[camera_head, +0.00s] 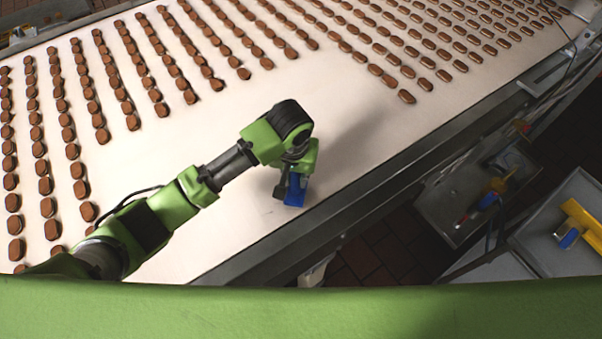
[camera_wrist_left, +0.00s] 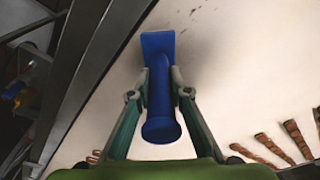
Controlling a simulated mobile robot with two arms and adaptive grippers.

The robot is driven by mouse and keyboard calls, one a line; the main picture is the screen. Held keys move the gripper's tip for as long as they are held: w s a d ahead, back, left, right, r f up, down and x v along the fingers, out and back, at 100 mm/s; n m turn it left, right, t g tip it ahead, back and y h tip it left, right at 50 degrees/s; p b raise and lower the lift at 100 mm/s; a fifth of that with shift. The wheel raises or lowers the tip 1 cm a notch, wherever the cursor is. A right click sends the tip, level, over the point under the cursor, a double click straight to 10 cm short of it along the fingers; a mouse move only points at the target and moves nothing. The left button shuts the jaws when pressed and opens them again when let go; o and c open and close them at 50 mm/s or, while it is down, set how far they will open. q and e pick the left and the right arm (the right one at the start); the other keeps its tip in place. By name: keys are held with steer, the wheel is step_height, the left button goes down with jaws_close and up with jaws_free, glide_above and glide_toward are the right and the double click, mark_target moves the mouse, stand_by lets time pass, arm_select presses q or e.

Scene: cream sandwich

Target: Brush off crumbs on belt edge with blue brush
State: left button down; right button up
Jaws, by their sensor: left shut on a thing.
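The blue brush (camera_head: 295,190) is held low over the pale belt (camera_head: 345,150), close to the belt's near edge. My left gripper (camera_head: 289,183) is shut on it; its fingers partly hide the brush in the head view. In the left wrist view the brush (camera_wrist_left: 160,95) lies between the two fingers of my left gripper (camera_wrist_left: 160,84), its flat wide head pointing away. Small dark crumbs (camera_wrist_left: 191,39) show on the belt to the right of the brush head. I cannot tell whether the brush touches the belt. My right gripper is not in view.
Rows of brown cookies (camera_head: 130,122) cover the far and left parts of the belt. A dark metal rail (camera_head: 390,176) runs along the belt's near edge. Grey trays with tools (camera_head: 490,195) stand at the right. The belt around the brush is clear of cookies.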

arm_select(q)
steer(key=shift+s+a+f, duration=0.1)
steer(key=shift+s+a, duration=0.55)
steer(key=shift+a, duration=0.35)
steer(key=shift+s+a, duration=0.65)
steer(key=shift+a, duration=0.3)
steer(key=shift+s+a, duration=1.95)
steer(key=shift+a, duration=1)
steer(key=shift+w+d, duration=1.1)
steer(key=shift+d, duration=0.55)
steer(key=shift+w+d, duration=1.1)
steer(key=shift+d, duration=0.55)
steer(key=shift+w+d, duration=1.1)
steer(key=shift+d, duration=0.55)
steer(key=shift+w+d+b, duration=1.3)
steer(key=shift+w+d, duration=1.2)
steer(key=shift+d, duration=1.2)
steer(key=shift+s+a+p, duration=0.45)
steer(key=shift+s+a, duration=0.25)
steer(key=shift+a, duration=0.35)
steer(key=shift+s+a+p, duration=0.4)
steer(key=shift+s+a, duration=0.25)
steer(key=shift+a, duration=0.35)
steer(key=shift+s+a+p, duration=0.45)
steer(key=shift+s+a, duration=0.25)
steer(key=shift+a, duration=0.35)
steer(key=shift+s+a, duration=0.7)
steer(key=shift+a, duration=0.35)
steer(key=shift+s+a, duration=0.7)
steer(key=shift+a, duration=0.3)
